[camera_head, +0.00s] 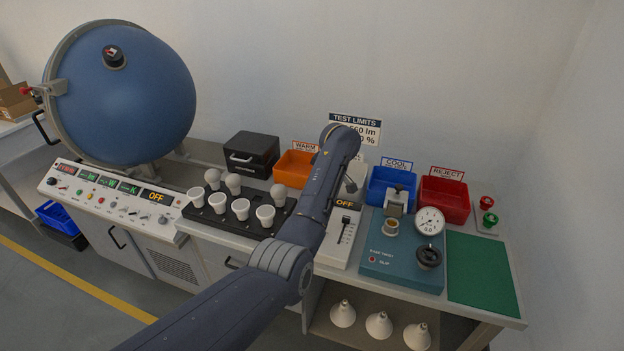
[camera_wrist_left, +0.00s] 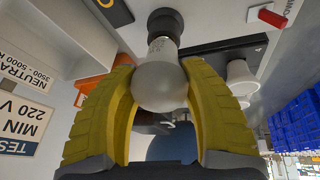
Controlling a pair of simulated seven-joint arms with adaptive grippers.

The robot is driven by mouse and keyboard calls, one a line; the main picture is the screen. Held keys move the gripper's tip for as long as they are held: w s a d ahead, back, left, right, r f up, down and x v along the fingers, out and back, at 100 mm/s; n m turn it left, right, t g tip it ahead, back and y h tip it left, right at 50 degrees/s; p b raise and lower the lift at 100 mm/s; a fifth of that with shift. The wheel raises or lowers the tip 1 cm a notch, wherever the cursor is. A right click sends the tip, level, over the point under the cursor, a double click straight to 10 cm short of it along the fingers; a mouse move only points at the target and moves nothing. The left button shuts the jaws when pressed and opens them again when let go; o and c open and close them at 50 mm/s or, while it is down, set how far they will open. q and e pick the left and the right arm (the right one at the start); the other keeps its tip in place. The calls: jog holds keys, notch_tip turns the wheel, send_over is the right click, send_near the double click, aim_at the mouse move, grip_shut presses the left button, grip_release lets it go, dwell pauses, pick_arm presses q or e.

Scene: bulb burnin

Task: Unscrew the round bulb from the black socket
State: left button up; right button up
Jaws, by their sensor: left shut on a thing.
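In the left wrist view, the round bulb (camera_wrist_left: 160,88) is a whitish globe with a pale neck. Its neck meets the black socket (camera_wrist_left: 165,22) at the top of that view. My left gripper (camera_wrist_left: 158,100) has its two yellow ribbed fingers shut on the globe, one on each side. In the head view, my left arm reaches in from the bottom and across the bench. It hides its gripper, the held bulb and the socket there. My right gripper is in neither view.
A black rack (camera_head: 223,222) with several bulbs lies left of my arm. The orange bin (camera_head: 294,170), blue bin (camera_head: 391,188) and red bin (camera_head: 443,201) stand along the back. A teal tester (camera_head: 400,262) with a gauge (camera_head: 430,221) is at right. The green mat (camera_head: 482,272) is clear.

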pick_arm(q)
jog(key=shift+s+d+f+n+g+y, duration=0.1)
jog(key=shift+s+d+n+g+y, duration=0.15)
jog(key=shift+n, duration=0.3)
jog(key=shift+s+d+f+n+g+y, duration=0.15)
jog(key=shift+d+n, duration=0.2)
jog(key=shift+n, duration=0.2)
jog(key=shift+w+r, duration=0.1)
